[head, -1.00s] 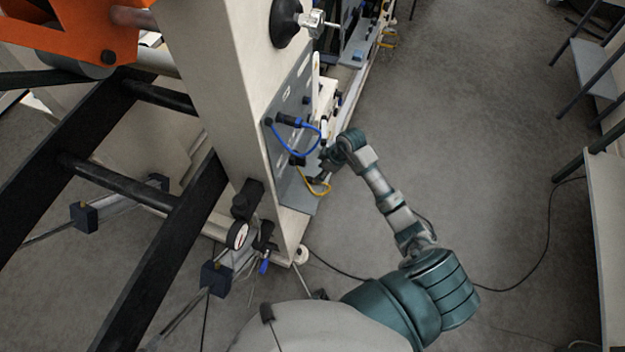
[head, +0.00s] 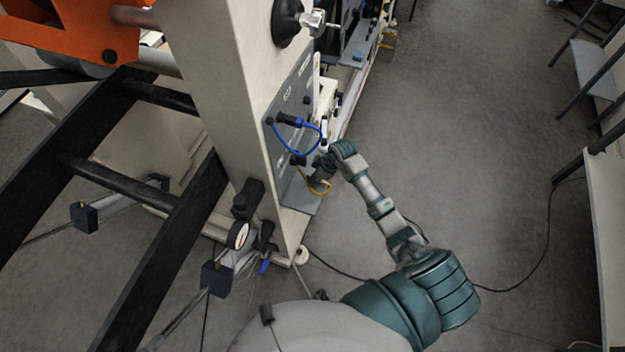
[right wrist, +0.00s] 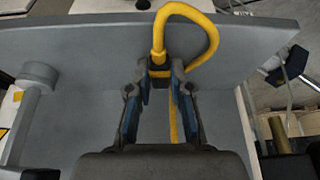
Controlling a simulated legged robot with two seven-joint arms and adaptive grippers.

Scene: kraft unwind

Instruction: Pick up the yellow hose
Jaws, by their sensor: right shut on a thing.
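The yellow hose (head: 319,190) hangs in a loop at the lower part of the grey panel on the machine's side. In the right wrist view the hose (right wrist: 198,21) arches over the edge of a grey plate, and one end comes down between my fingertips. My right gripper (right wrist: 159,74) is shut on that end of the hose. In the head view my right gripper (head: 318,174) is at the panel, partly hidden behind its own wrist. My left gripper is not in view.
A blue hose (head: 291,148) loops on the panel just above my right gripper.

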